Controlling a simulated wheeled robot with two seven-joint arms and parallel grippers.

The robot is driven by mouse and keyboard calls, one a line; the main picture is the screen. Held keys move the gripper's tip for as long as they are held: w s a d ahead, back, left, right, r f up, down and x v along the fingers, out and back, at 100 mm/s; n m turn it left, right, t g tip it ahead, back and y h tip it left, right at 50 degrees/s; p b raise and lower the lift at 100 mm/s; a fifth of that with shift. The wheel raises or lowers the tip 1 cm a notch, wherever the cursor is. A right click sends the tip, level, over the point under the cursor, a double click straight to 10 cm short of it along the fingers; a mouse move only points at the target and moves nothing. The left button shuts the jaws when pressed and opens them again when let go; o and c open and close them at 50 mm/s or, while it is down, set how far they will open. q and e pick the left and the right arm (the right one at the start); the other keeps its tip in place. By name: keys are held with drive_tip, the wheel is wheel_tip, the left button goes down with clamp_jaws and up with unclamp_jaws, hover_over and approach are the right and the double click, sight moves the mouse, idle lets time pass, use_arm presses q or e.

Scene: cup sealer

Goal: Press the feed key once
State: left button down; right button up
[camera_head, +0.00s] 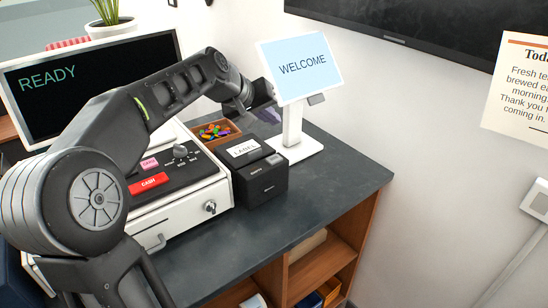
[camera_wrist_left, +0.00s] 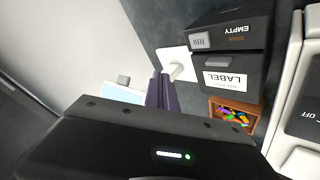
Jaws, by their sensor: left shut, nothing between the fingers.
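The feed key is a small grey key marked FEED (camera_wrist_left: 200,41) on the black label printer (camera_wrist_left: 230,63) in the wrist view. The word EMPTY and a small orange mark sit beside it. A white LABEL strip shows on the printer. In the head view the black printer (camera_head: 262,184) stands on the counter right of the cash register. My left gripper (camera_wrist_left: 161,78) is shut and empty, its fingers apart from the key, left of and below it in the wrist view. In the head view the gripper (camera_head: 264,96) is behind and above the printer, partly hidden. My right gripper is not in view.
A WELCOME screen (camera_head: 301,68) on a white stand is close to the gripper. A wooden tray (camera_head: 222,143) of colourful pieces lies behind the printer. The cash register (camera_head: 190,205) and READY monitor (camera_head: 60,85) are left. The counter's front right (camera_head: 335,190) is clear.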

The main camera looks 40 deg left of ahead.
use_arm(q)
drive_tip(key=b, duration=0.6)
hover_over(272, 161)
wheel_tip(272, 161, down, 8)
drive_tip(key=shift+w+a+r, duration=0.1)
drive_tip(key=shift+f+b, duration=0.5)
idle(1.4)
drive_tip(key=shift+f+b, duration=0.4)
drive_tip(key=shift+f, duration=0.05)
drive_tip(key=shift+f+b, duration=0.4)
drive_tip(key=shift+f, duration=0.05)
idle(0.5)
idle(0.3)
drive_tip(key=shift+r+p, duration=0.65)
drive_tip(key=shift+r, duration=0.25)
drive_tip(key=shift+r+p, duration=2)
drive_tip(key=shift+r, duration=0.5)
